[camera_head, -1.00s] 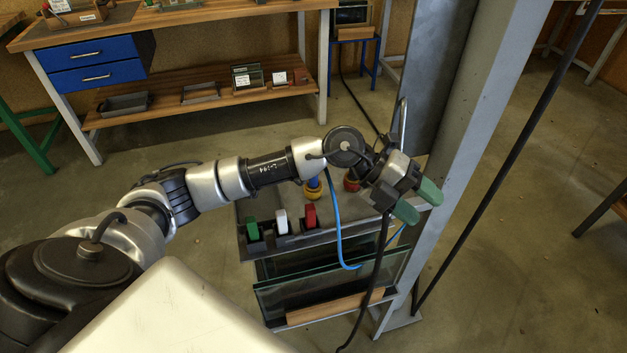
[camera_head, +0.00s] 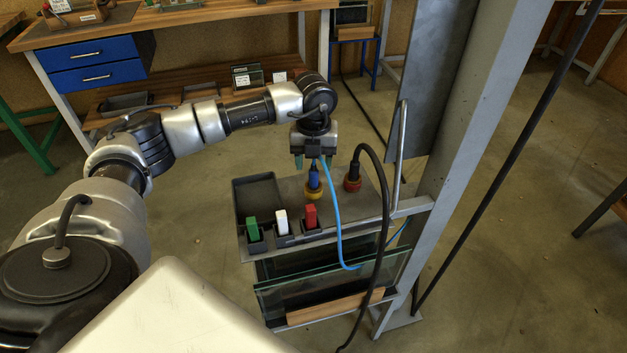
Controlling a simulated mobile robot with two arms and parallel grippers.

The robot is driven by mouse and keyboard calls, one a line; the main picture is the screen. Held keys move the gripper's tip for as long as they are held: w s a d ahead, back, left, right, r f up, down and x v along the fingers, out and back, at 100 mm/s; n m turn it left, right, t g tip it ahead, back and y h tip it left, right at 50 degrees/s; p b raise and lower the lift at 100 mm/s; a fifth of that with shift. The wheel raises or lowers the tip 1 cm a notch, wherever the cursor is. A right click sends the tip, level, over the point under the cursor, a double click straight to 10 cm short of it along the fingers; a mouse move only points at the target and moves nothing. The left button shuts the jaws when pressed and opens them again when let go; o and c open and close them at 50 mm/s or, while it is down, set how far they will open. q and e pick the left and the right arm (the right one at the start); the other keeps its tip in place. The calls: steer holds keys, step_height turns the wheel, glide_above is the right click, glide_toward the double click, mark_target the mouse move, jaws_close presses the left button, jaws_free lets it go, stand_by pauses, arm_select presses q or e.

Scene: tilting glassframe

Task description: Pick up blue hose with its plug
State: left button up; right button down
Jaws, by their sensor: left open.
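The blue hose (camera_head: 338,222) rises from beside the glass panes and loops up to its blue plug (camera_head: 313,178). The plug stands upright in a yellow-ringed socket (camera_head: 314,193) on the grey panel top. My left gripper (camera_head: 313,163) points down just above and behind the plug. Its green fingertips are apart and the hose's upper end shows close to them. Whether the fingers touch the hose or plug cannot be told. My right gripper is not in view.
A black hose (camera_head: 379,180) with a red-ringed plug (camera_head: 352,180) stands to the right, by a bent metal bar (camera_head: 399,150). Green, white and red switches (camera_head: 282,223) line the panel's front. Glass panes (camera_head: 330,285) sit below. A grey post (camera_head: 470,130) rises at right.

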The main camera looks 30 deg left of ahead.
mark_target(314, 169)
arm_select(q)
step_height(314, 169, down, 5)
steer(key=shift+s+f+p, duration=0.1)
steer(key=shift+p, duration=0.25)
steer(key=shift+d, duration=0.1)
jaws_close()
